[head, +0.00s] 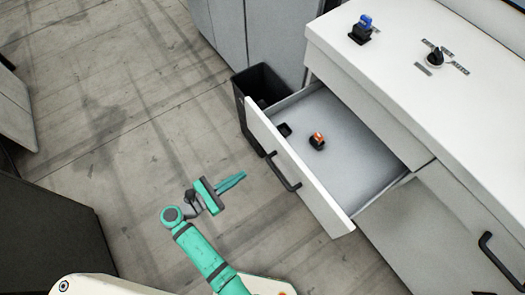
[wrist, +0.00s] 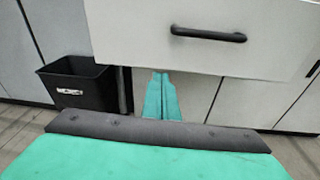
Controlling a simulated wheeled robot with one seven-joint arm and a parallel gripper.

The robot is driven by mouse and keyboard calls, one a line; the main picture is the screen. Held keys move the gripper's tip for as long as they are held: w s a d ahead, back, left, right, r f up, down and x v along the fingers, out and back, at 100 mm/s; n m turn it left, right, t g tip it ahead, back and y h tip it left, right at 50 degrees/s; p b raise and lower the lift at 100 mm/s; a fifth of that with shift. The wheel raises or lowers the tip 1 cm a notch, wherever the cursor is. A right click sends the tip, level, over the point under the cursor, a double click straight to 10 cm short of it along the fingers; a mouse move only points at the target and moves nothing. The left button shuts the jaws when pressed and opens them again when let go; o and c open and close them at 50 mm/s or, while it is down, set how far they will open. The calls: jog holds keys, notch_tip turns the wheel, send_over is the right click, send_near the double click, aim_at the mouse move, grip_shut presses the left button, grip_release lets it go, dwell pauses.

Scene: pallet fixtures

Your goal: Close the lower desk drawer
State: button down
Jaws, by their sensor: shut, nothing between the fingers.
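The desk drawer (head: 378,172) is pulled well out from under the white desk (head: 420,85). Its white front panel (head: 318,200) carries a dark bar handle (head: 282,171); the handle also shows at the top of the wrist view (wrist: 208,34). My gripper (head: 242,175) is to the left of the drawer front in the head view, apart from it. Its green fingers (wrist: 163,96) are together and empty; in the wrist view they appear below the handle. Inside the drawer lie an orange-and-black item (head: 317,141) and a small black item (head: 284,130).
A black bin (head: 262,87) stands close beside the drawer's far end, also left in the wrist view (wrist: 75,85). Small devices, one blue and black (head: 361,30), sit on the desk. Another handle (head: 497,258) is at lower right.

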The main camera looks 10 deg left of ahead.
notch_tip(320, 180, up, 4)
jog(key=a+h, duration=0.2)
jog(key=a, duration=0.1)
send_near(271, 147)
jog(key=x, duration=0.5)
jog(key=shift+f, duration=0.2)
jog(key=shift+w+d, duration=0.5)
jog(key=shift+w, duration=0.05)
